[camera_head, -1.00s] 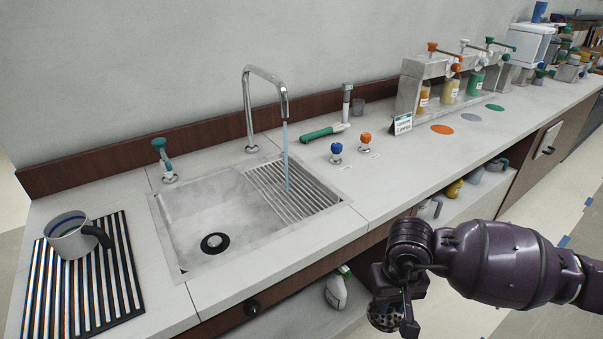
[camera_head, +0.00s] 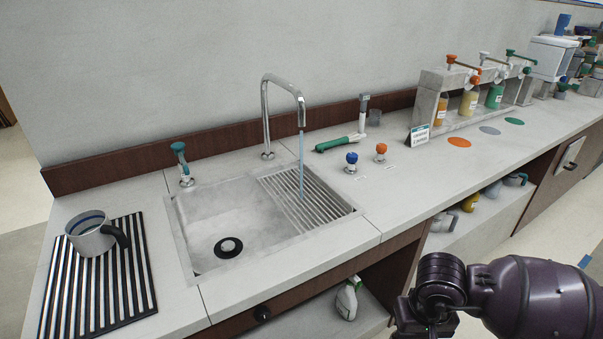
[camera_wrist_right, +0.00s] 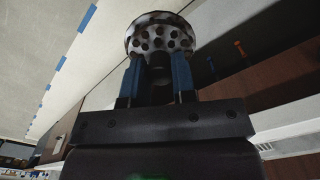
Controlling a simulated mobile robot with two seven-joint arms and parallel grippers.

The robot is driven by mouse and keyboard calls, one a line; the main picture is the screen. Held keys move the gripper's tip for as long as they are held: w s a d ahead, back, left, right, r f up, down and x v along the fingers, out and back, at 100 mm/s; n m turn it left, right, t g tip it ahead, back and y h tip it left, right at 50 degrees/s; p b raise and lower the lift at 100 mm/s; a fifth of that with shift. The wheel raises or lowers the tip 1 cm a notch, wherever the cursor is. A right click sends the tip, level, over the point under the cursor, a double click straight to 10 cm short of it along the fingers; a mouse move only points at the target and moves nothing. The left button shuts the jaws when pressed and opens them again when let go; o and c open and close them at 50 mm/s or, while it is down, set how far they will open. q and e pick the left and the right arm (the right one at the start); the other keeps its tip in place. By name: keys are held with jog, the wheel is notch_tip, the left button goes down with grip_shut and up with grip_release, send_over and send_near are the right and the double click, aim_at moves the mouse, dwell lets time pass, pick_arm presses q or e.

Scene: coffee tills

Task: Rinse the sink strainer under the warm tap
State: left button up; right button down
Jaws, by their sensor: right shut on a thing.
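The sink strainer (camera_wrist_right: 160,38) is a pale, perforated metal cup in the right wrist view. My right gripper (camera_wrist_right: 158,72) is shut on it, with the blue fingers on either side of its dark stem. In the head view my right arm is at the lower right, in front of the counter, and the strainer is out of frame. The tap (camera_head: 268,118) arches over the sink (camera_head: 205,212), and a thin bluish stream (camera_head: 301,165) falls onto the ribbed drainer (camera_head: 318,198). A blue knob (camera_head: 351,160) and an orange knob (camera_head: 380,150) stand right of the sink. My left gripper is out of view.
A grey mug (camera_head: 88,236) stands on a striped mat (camera_head: 122,292) at the left. A teal-handled lever (camera_head: 181,165) stands behind the sink's left corner. A green-handled tool (camera_head: 338,143) lies behind the knobs. Dispensers (camera_head: 440,97) stand farther right. A spray bottle (camera_head: 347,300) is below the counter.

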jog(key=w+r, duration=0.5)
jog(key=r, duration=0.4)
jog(key=shift+r, duration=0.3)
